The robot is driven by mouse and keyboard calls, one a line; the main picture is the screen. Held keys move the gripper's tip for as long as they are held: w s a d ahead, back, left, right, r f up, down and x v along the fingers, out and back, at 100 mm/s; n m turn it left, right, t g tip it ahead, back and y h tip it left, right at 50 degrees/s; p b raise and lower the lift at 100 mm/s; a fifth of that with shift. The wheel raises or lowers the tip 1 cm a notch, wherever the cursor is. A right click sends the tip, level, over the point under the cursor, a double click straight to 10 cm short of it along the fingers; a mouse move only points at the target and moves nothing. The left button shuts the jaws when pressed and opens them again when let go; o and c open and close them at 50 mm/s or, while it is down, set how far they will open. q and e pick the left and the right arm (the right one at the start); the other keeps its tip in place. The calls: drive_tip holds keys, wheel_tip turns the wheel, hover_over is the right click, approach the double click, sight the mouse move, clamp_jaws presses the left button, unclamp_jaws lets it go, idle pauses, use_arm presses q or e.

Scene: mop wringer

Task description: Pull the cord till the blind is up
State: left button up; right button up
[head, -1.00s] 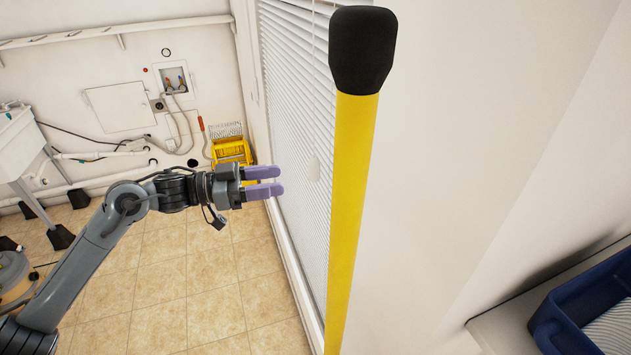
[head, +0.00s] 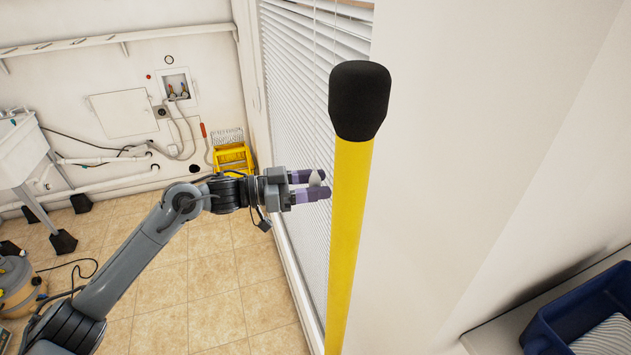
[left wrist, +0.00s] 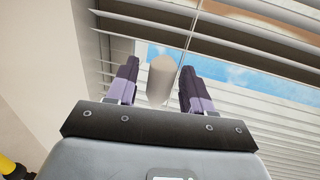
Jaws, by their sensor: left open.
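The white blind (head: 290,110) hangs lowered over the window, its slats tilted partly open; it also shows in the left wrist view (left wrist: 240,122). The cord (left wrist: 190,38) comes down in front of the slats and ends in a pale, rounded pull (left wrist: 161,79). My left gripper (head: 318,185) is open, with purple fingers around the pull (head: 315,178). In the left wrist view the pull lies between the two fingers (left wrist: 155,85), with gaps on both sides. My right gripper is not in view.
A yellow pole with a black cap (head: 360,102) stands upright close to the right of my left gripper. A yellow mop wringer (head: 234,157) is by the far wall. A blue bin (head: 560,318) is at lower right. The tiled floor (head: 200,300) is clear below.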

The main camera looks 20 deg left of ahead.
use_arm(q)
drive_tip(key=shift+d, duration=0.15)
clamp_jaws()
drive_tip(key=shift+f, duration=0.1)
wheel_tip(320, 180, down, 44)
drive_tip(key=b, duration=2.2)
unclamp_jaws()
